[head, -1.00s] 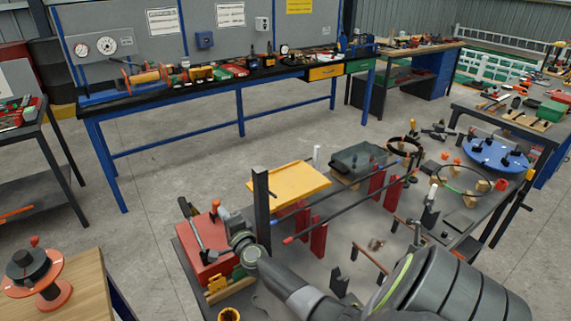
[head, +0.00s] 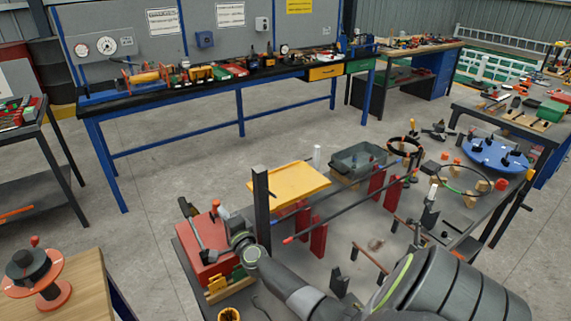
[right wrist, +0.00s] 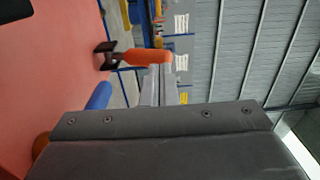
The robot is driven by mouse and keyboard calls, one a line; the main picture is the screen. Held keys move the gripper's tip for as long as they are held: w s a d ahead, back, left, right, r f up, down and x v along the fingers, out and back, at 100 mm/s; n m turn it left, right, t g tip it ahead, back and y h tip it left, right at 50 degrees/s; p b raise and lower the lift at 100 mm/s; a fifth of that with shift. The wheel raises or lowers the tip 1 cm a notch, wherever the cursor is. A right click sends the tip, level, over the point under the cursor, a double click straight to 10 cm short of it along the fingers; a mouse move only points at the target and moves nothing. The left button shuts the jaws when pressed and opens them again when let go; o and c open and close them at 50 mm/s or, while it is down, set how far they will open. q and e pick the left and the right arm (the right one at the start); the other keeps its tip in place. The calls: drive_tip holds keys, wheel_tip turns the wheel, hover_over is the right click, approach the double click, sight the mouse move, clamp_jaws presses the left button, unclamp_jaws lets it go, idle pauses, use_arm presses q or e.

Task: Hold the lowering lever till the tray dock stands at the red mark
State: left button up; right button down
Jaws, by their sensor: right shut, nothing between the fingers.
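A red box (head: 207,262) stands at the near left of the low bench, with levers on it. In the right wrist view an orange-red lever handle (right wrist: 135,61) lies across my fingertips; whether they touch it I cannot tell. A blue handle (right wrist: 98,97) and an orange handle (right wrist: 41,146) show nearer the camera. My right gripper (head: 234,236) is shut and empty beside the lever on the box; it also shows in the right wrist view (right wrist: 160,84). A yellow plate (head: 298,182), perhaps the tray dock, sits beside a dark post (head: 262,208). I cannot make out a red mark. My left gripper is out of view.
Red supports (head: 318,238) and a long dark bar (head: 345,212) stand right of the post. A grey bin (head: 357,162) sits behind them. A wooden table (head: 85,285) with a spool (head: 35,275) is at the near left. The floor behind the bench is clear.

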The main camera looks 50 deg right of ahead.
idle(0.5)
drive_tip(key=shift+w+d+r, duration=0.15)
drive_tip(key=shift+w+r, duration=0.1)
drive_tip(key=shift+w, duration=0.4)
drive_tip(key=shift+w+r, duration=0.1)
drive_tip(key=shift+w+d+r, duration=0.1)
drive_tip(key=shift+w+r, duration=0.1)
drive_tip(key=shift+w, duration=0.3)
